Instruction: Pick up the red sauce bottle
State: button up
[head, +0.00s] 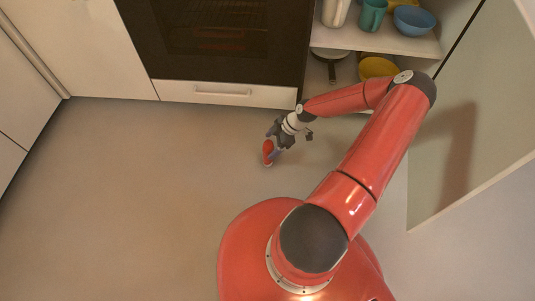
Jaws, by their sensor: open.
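A small red object (267,150), which looks like the red sauce bottle, shows on the grey floor in front of the oven in the head view. My gripper (273,145) is right at it, with its dark fingers open and pointing down and left. The fingers cover part of the bottle. I cannot tell whether they touch it or whether it stands upright.
An oven with a white drawer (222,94) is behind the gripper. An open shelf (400,42) at the upper right holds a teal mug (371,15), a blue bowl (413,20), a yellow bowl (377,67) and a pan (331,56). The floor (130,200) to the left is clear.

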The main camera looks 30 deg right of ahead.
jog(key=x, duration=0.3)
jog(key=c, duration=0.7)
